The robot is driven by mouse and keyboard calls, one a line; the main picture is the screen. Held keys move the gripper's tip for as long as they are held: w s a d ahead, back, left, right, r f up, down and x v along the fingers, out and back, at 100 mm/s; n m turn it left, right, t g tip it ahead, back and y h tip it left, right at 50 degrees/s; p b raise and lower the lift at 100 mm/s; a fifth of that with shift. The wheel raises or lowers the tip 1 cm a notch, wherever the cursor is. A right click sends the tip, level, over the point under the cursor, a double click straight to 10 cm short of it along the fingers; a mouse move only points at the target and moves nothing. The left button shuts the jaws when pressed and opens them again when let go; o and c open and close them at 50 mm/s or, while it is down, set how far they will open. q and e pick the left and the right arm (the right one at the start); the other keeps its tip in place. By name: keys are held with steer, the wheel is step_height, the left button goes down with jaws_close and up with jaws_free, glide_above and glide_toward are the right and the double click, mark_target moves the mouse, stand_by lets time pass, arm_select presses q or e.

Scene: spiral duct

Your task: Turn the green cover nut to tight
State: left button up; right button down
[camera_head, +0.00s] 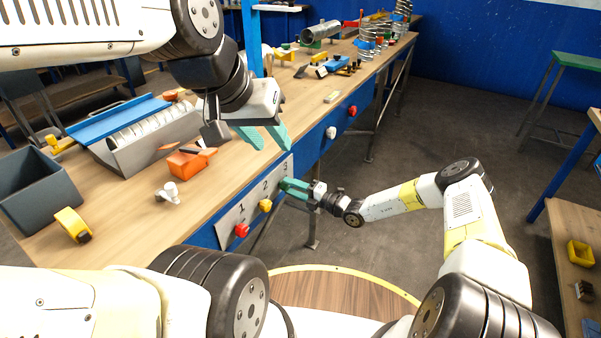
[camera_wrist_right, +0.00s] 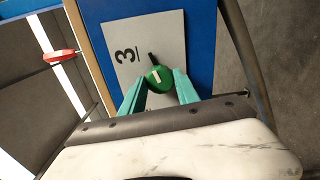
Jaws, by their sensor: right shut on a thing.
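The green cover nut (camera_wrist_right: 159,79) sits on the grey panel (camera_wrist_right: 128,40) beside the number 3. It is round, with a white mark on its face and a dark strip at its upper edge. My right gripper (camera_wrist_right: 160,92) is shut on the nut, one teal finger on each side. In the head view my right gripper (camera_head: 285,186) reaches the panel from the right and hides most of the nut. My left gripper (camera_head: 266,138) is open and empty above the bench's front edge, its fingers pointing down.
A red knob (camera_head: 242,230) by 1 and a yellow knob (camera_head: 265,206) by 2 share the panel.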

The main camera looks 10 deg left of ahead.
steer(key=shift+m, duration=0.6)
steer(key=c, duration=0.9)
jaws_free()
steer(key=v, duration=0.8)
